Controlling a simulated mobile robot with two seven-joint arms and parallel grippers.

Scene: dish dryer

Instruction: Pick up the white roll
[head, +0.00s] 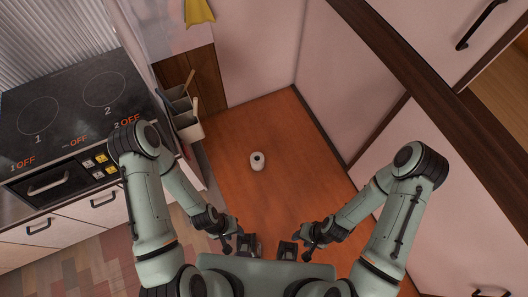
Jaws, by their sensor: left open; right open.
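A small white roll (257,165) with a dark spot at its top end sits on the orange-brown wooden surface, near the middle of the head view. My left gripper (247,245) is low in the picture, below and a little left of the roll. My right gripper (288,250) is below and to the right of the roll. Both grippers are open and apart from the roll. Their fingers look small and dark, and nothing shows between them.
A black stove (75,115) with a control panel stands at the left. Holders with utensils (186,115) stand beside it. Pale walls and cabinets (330,110) bound the wooden surface (270,125) at the back and right. The surface around the roll is clear.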

